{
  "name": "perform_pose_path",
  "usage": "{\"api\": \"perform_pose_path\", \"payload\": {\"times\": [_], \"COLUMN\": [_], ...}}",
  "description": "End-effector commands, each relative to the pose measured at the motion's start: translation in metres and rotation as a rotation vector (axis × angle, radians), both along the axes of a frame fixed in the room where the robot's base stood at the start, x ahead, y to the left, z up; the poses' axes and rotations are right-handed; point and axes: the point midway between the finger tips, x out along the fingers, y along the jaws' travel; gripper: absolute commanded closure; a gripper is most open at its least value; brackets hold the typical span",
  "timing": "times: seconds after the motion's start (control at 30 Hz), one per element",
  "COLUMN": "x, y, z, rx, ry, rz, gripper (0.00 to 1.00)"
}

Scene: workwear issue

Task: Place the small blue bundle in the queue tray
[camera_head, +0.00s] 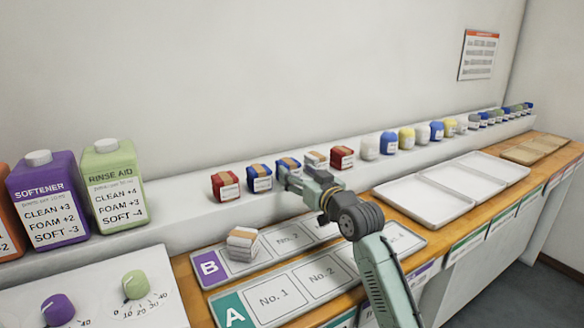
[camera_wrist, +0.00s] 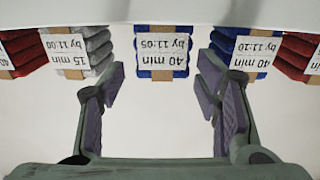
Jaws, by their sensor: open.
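Two blue bundles with tan bands and white labels stand on the white ledge. One (camera_head: 288,164) is partly behind my gripper in the head view; in the wrist view this bundle (camera_wrist: 162,52), labelled "40 min by 11:05", is centred. The other (camera_head: 259,178), labelled "40 min by 11:10", stands to its left in the head view and shows at right in the wrist view (camera_wrist: 247,52). My gripper (camera_head: 292,180) is open and empty, its fingers (camera_wrist: 162,95) spread wide, short of the centred bundle. A white tray (camera_head: 425,203) with compartments lies on the counter at right; no queue label is readable.
Red bundles (camera_head: 225,185) and a grey one (camera_head: 315,160) flank the blue ones. Rolled items (camera_head: 388,143) line the ledge further right. Softener (camera_head: 47,200) stands left.

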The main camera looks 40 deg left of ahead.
Motion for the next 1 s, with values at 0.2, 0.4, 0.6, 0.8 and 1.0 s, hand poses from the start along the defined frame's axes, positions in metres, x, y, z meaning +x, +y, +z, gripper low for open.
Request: {"api": "perform_pose_path", "payload": {"times": [0.2, 0.4, 0.6, 0.8, 1.0], "x": [0.007, 0.018, 0.021, 0.021, 0.021], "y": [0.019, 0.046, 0.053, 0.053, 0.052], "z": [0.005, 0.005, 0.002, 0.002, 0.002], "rx": [-0.002, -0.001, 0.000, 0.000, 0.000], "ry": [0.000, 0.000, 0.000, 0.000, 0.000], "rz": [0.000, 0.000, 0.000, -0.001, -0.001], "gripper": [0.43, 0.43, 0.43, 0.46, 0.60]}}
